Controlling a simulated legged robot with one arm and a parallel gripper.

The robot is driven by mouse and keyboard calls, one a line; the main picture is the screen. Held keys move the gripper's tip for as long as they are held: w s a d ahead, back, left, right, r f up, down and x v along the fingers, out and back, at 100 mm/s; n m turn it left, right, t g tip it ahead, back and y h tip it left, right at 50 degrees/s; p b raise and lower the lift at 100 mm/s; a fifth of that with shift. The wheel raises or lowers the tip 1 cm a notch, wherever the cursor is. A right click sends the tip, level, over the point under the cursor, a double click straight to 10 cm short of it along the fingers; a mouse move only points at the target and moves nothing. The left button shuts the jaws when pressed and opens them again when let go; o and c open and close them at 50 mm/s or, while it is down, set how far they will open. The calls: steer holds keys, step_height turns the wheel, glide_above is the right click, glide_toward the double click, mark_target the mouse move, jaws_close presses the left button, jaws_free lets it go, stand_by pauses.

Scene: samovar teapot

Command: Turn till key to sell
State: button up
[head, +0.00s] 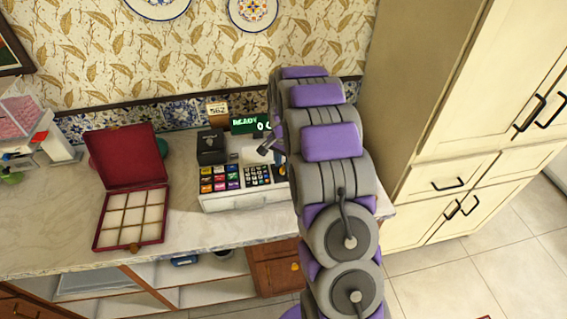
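The till (245,200) is a white cash register on the marble counter, with coloured keys on the left and a dark number pad on the right. Its green display (251,123) reads "READY" and the start of a number, cut off by my arm. My arm reaches over the till's right side and covers part of it. A small grey and black piece (268,146) beside my arm, above the number pad, may be the tip of my gripper. I cannot tell whether it is open or touching anything. I cannot make out the till key.
An open red box (105,197) with a divided tray stands left of the till. A dark card-reader-like block (211,146) sits at the till's back left. A white scale-like device (60,148) is farther left. A tall cream cupboard (430,90) stands right.

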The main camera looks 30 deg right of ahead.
mark_target(283, 167)
step_height(283, 167, up, 16)
steer(key=p, duration=0.2)
steer(key=shift+r, duration=0.2)
stand_by(0.4)
steer(key=s+a+r+n+g, duration=0.1)
steer(key=s+a+r+n, duration=0.2)
steer(key=s+a, duration=0.5)
steer(key=s+a+r+n, duration=0.2)
steer(key=s+a+n, duration=0.15)
steer(key=s, duration=0.75)
steer(key=s+a+f+n, duration=0.1)
steer(key=s+a+n, duration=0.1)
steer(key=s, duration=0.8)
steer(key=s+a+f+n+b, duration=0.1)
steer(key=s+a+f+n, duration=0.1)
steer(key=s, duration=0.9)
steer(key=shift+s+a+f+n+g, duration=0.25)
steer(key=shift+a+n+g, duration=0.15)
steer(key=shift+a+n, duration=0.45)
